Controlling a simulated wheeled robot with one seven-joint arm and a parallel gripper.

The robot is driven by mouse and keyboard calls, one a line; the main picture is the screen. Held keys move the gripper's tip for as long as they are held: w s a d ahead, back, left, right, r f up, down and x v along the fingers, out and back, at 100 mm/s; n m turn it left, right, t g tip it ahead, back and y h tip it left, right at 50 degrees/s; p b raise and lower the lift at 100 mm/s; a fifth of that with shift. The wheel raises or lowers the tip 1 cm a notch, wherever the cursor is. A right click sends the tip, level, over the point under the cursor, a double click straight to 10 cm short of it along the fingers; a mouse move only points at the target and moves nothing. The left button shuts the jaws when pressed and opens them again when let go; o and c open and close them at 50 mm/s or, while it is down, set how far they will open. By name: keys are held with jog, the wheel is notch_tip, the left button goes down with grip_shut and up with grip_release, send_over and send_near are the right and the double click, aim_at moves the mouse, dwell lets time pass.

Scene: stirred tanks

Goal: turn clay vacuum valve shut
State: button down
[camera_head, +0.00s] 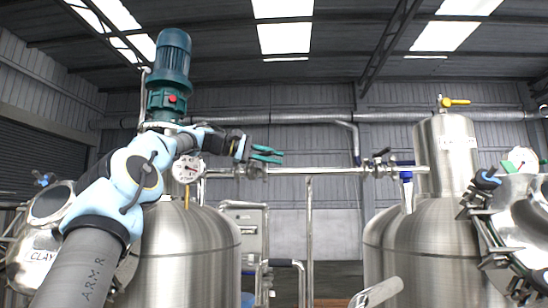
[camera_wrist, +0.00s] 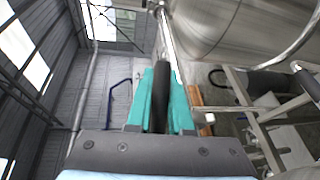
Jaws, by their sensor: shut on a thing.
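My gripper (camera_head: 268,154), with teal fingers, is at this valve, just above the pipe. In the wrist view my gripper (camera_wrist: 161,100) is shut on a dark, narrow handle (camera_wrist: 161,82) between the fingers. The handle is mostly hidden in the head view, so its angle to the pipe is unclear there.
A round gauge (camera_head: 187,169) and a green motor (camera_head: 170,75) stand close to my arm. A second valve (camera_head: 380,166) is on the same pipe to the right, by another steel tank (camera_head: 425,250). A vertical pipe (camera_head: 309,235) stands between the tanks.

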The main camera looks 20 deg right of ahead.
jog(key=c, duration=1.1)
grip_release()
jog(key=a, duration=0.3)
jog(key=a+r+b, duration=0.1)
jog(key=a, duration=0.3)
jog(key=a+r, duration=0.1)
jog(key=a, duration=0.2)
jog(key=shift+a, duration=0.3)
